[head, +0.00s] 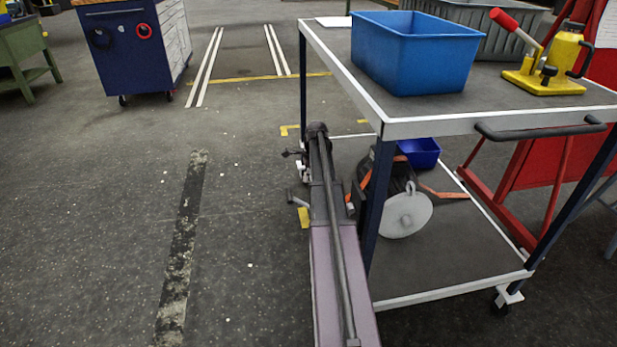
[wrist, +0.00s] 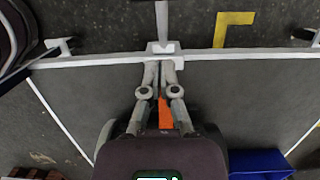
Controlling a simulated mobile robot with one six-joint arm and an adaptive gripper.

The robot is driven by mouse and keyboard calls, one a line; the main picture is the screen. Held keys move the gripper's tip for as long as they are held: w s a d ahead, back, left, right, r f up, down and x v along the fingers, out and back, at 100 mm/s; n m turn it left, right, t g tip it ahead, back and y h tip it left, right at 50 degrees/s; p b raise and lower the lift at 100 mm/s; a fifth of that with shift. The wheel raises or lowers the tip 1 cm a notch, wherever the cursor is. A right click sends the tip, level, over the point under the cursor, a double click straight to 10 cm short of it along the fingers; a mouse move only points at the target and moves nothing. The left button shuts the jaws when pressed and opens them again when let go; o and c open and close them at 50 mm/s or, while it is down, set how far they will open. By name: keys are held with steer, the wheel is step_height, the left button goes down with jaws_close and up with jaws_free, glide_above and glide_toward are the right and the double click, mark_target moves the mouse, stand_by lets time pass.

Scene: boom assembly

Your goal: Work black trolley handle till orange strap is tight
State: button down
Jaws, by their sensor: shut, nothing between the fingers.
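The trolley (head: 455,290) has a black bar handle (head: 540,130) on the right end of its top. An orange piece also shows between the finger links in the wrist view (wrist: 166,113). My gripper (wrist: 163,50) is shut and empty, over the shelf's pale rim beside a grey bar (wrist: 162,18) that runs outward. Whether the tips touch the bar or rim is unclear. In the head view my arm and a trolley leg hide parts of this area.
A blue bin (head: 410,55) and a yellow jack (head: 548,65) with a red handle stand on the trolley top. A small blue bin (head: 420,150) sits on the lower shelf. A red frame (head: 500,215) stands at right. Floor left of my arm is free.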

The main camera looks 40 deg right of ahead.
mark_target(294, 198)
steer(key=shift+w+a+f+b, duration=0.1)
steer(key=shift+a+f+b, duration=0.1)
steer(key=shift+f+b, duration=0.85)
steer(key=shift+w+a+f+b, duration=0.1)
steer(key=shift+a+f+b, duration=0.05)
steer(key=shift+f+b, duration=0.85)
steer(key=shift+w+a+f+b, duration=0.45)
steer(key=shift+a+f, duration=0.1)
steer(key=shift+a, duration=0.15)
steer(key=shift+w+a+f+b, duration=0.3)
steer(key=shift+w+a+f, duration=0.2)
steer(key=shift+a, duration=0.2)
steer(key=shift+d, duration=0.3)
steer(key=shift+s+a, duration=0.1)
steer(key=shift+a, duration=0.1)
steer(key=shift+a+f, duration=0.1)
steer(key=shift+f, duration=0.05)
